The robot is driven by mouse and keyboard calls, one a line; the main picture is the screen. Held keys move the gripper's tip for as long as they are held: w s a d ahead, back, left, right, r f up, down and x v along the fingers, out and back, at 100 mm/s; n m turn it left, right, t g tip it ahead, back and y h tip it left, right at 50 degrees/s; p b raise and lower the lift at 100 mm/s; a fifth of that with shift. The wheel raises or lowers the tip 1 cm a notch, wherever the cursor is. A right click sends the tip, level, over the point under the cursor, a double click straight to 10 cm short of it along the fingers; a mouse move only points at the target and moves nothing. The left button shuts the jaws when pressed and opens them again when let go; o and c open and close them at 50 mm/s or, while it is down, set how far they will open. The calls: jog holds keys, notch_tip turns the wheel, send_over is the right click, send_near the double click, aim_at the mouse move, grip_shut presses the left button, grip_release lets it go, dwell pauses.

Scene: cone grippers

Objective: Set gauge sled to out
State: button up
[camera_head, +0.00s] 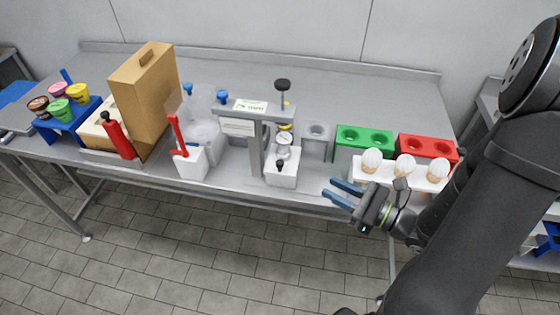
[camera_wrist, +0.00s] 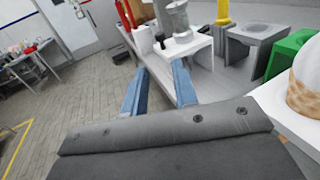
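A metal stand (camera_head: 257,140) with a labelled head and a black-topped lever stands near the front edge of the table. At its foot is a white block-like sled (camera_head: 287,181) with a black knob (camera_head: 280,163) on its front and a round gauge (camera_head: 283,139) above it. The white sled (camera_wrist: 190,47) and its black knob (camera_wrist: 160,38) also show ahead in the wrist view. My gripper (camera_head: 328,187) has blue fingers, open and empty, to the right of the sled and apart from it. The open fingers (camera_wrist: 160,68) frame the gap below the knob in the wrist view.
A white holder with several wrapped cones (camera_head: 404,166) stands right of the sled, before green (camera_head: 364,138) and red (camera_head: 428,147) blocks. A grey holder (camera_head: 317,136) stands behind. A white container with a red handle (camera_head: 191,160) is left. Floor in front is clear.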

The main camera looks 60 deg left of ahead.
aim_at(280, 162)
jog(key=x, duration=1.5)
jog(key=shift+s+a, duration=0.2)
jog(key=shift+a, duration=0.15)
grip_shut()
